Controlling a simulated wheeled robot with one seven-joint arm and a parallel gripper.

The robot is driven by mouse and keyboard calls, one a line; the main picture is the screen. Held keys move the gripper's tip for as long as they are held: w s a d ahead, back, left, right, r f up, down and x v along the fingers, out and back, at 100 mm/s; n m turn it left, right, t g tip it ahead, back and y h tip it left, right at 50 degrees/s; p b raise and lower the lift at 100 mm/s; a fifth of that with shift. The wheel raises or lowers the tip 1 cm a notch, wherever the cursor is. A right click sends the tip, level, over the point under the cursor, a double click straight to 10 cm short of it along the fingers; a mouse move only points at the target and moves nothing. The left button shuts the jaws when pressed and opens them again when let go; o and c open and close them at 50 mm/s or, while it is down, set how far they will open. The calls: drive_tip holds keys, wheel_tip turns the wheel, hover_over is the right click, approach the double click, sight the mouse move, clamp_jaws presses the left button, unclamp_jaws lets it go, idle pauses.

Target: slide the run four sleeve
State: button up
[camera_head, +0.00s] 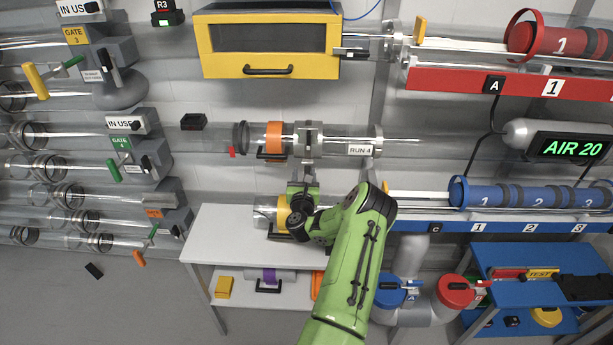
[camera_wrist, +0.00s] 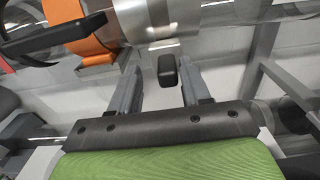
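The run four tube crosses the middle of the head view, with a "RUN 4" label (camera_head: 361,150). A grey metal sleeve (camera_head: 308,139) sits around it, left of the label. The sleeve also shows as a bright metal band at the top of the wrist view (camera_wrist: 150,22). A black knob (camera_wrist: 167,69) hangs below the sleeve. My gripper (camera_head: 304,172) is just below the sleeve, pointing up at it. In the wrist view its two fingers (camera_wrist: 160,77) are apart, with the knob between or just beyond their tips. Contact with the knob cannot be told.
An orange band (camera_head: 274,138) with a black handle (camera_head: 271,157) is on the tube just left of the sleeve. A white bench (camera_head: 225,225) stands below. A yellow box (camera_head: 265,80) is above. A blue rail (camera_head: 500,227) lies right of my arm.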

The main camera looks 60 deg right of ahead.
drive_tip(key=shift+s+d, duration=0.1)
drive_tip(key=shift+s, duration=0.05)
drive_tip(key=b+v, duration=0.6)
drive_tip(key=b, duration=0.1)
drive_tip(key=shift+a+f, duration=0.3)
drive_tip(key=shift+a, duration=0.15)
drive_tip(key=shift+v, duration=1.35)
drive_tip(key=shift+s+a+r, duration=0.1)
drive_tip(key=shift+a+r, duration=0.05)
drive_tip(key=shift+a, duration=0.15)
drive_tip(key=v, duration=0.5)
drive_tip(key=shift+s+a+r, duration=0.2)
drive_tip(key=shift+s, duration=0.15)
